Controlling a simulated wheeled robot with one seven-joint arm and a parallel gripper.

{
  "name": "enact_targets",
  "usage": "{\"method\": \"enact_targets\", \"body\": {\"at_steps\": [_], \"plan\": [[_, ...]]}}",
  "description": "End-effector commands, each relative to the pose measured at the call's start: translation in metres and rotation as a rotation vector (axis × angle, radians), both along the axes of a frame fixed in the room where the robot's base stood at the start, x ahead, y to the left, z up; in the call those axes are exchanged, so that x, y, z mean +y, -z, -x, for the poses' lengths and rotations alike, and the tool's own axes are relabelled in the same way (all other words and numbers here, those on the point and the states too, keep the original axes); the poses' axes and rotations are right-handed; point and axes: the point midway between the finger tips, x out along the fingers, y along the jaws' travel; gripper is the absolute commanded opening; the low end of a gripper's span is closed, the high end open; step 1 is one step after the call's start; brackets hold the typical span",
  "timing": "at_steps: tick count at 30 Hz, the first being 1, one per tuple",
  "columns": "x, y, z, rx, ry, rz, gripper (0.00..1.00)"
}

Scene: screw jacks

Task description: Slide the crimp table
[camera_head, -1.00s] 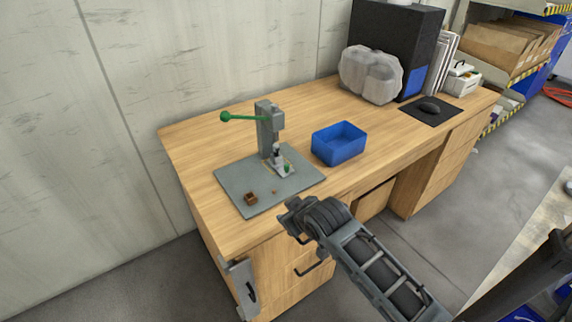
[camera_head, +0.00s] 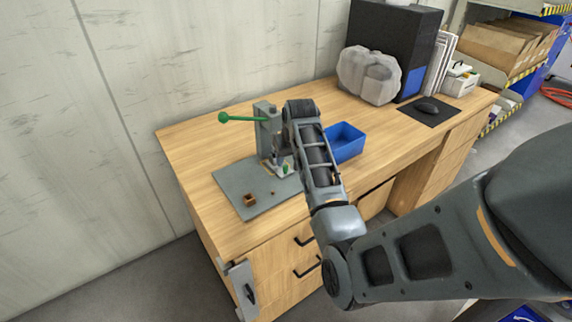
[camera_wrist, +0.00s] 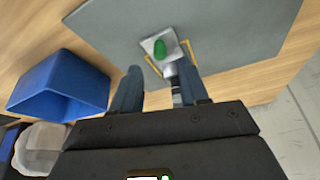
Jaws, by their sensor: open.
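The press (camera_head: 265,130) stands on a grey mat (camera_head: 232,190), its green-knobbed lever (camera_head: 224,117) reaching left. The crimp table (camera_head: 283,171) is a small light plate with a green knob at the press's foot. In the wrist view the crimp table (camera_wrist: 148,46) lies just beyond my fingertips, its green knob (camera_wrist: 160,48) roughly centred between them and apart from them. Yellow rails flank the plate. My gripper (camera_wrist: 159,72) is open, with nothing seen held between its fingers. In the head view my arm's end mostly hides the gripper.
A blue bin (camera_head: 347,142) stands right of the press, close to my arm; it also shows in the wrist view (camera_wrist: 62,85). A small brown block (camera_head: 249,200) and a smaller piece lie on the mat's front. The desk's left end is clear.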

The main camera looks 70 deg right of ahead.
Motion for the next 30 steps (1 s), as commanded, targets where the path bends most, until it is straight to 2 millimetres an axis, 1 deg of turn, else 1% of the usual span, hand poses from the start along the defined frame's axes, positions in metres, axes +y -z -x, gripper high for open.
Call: {"method": "enact_targets", "body": {"at_steps": [3,9,13,20,23,30], "plan": [[-0.005,0.018,-0.005,0.001,0.000,-0.001,0.44],[-0.011,0.037,-0.011,0.000,-0.001,0.001,0.44],[-0.013,0.042,-0.012,0.000,-0.001,0.002,0.44],[-0.013,0.043,-0.012,0.000,-0.001,0.002,0.44],[-0.013,0.043,-0.012,0.000,-0.001,0.002,0.36],[-0.013,0.043,-0.012,-0.001,-0.001,0.002,0.13]]}}
